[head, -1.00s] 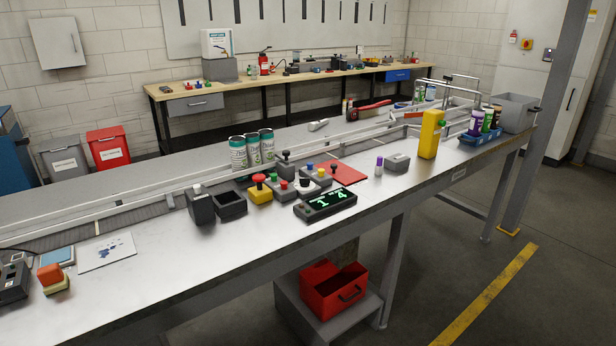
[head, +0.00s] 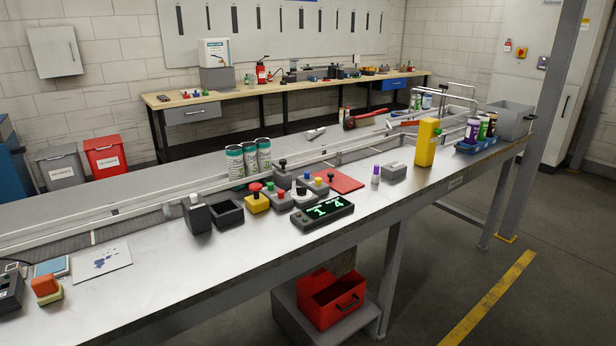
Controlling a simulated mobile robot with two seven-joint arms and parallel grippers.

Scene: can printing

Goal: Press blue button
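The small blue button (head: 307,175) sits on a grey control box (head: 316,190) in the middle of the metal table, beside a yellow button (head: 318,181). A box with a red button (head: 281,194) and a knob with a white base (head: 300,193) stand just left of it. A yellow box with a red mushroom button (head: 256,188) is further left. A black display (head: 322,212) with green digits, seemingly 1 and 4, lies in front. Neither of my grippers shows in the head view.
Several cans (head: 235,162) stand behind the buttons, near a rail. A red plate (head: 340,181), a purple-capped bottle (head: 376,174) and a tall yellow box (head: 427,141) are to the right. Bare tabletop (head: 165,255) lies at front left. A red bin (head: 332,298) sits below.

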